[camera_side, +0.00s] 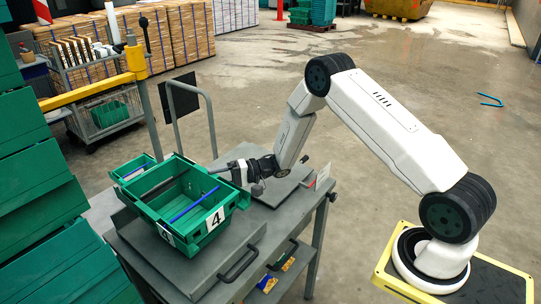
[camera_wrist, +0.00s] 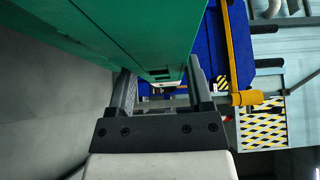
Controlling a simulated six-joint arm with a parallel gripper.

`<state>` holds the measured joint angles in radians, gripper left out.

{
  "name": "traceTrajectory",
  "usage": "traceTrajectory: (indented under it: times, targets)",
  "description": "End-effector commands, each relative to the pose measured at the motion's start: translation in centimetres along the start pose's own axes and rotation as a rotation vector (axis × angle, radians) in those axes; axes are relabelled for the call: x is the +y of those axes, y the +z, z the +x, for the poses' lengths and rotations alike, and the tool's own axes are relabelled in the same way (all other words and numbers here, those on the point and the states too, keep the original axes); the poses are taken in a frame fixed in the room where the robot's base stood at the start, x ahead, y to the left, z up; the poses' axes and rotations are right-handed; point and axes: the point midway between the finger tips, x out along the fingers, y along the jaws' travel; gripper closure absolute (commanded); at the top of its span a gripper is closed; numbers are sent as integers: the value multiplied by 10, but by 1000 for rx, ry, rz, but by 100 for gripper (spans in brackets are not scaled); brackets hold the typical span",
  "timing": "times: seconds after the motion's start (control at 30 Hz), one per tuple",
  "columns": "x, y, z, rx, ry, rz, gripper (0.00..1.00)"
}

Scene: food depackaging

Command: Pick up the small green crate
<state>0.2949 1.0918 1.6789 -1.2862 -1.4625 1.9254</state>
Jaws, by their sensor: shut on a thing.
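The small green crate (camera_side: 207,222), marked with white "4" labels, is at the grey cart (camera_side: 190,275). A blue strip (camera_side: 193,205) shows inside it. My gripper (camera_side: 235,170) is at the crate's back right rim and is shut on it. In the wrist view, the crate's green wall (camera_wrist: 130,35) fills the upper left, and its edge lies between the two fingers of my gripper (camera_wrist: 162,85). I cannot tell whether the crate's bottom touches the cart top.
Another green container (camera_side: 130,168) sits just behind the crate. Large green stacked crates (camera_side: 40,190) stand at the left. A wire trolley (camera_side: 100,105) and a yellow rail (camera_side: 95,92) are behind. The floor at the right is mostly clear.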

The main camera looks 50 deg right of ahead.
Motion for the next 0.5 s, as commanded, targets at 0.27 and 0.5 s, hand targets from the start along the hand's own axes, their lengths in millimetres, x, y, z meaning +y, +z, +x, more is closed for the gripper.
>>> traceTrajectory:
  times: [0.27,0.5]
  targets:
    - [-34,21,-16,1,-4,-2,100]
    - [-64,42,-31,0,-4,-2,100]
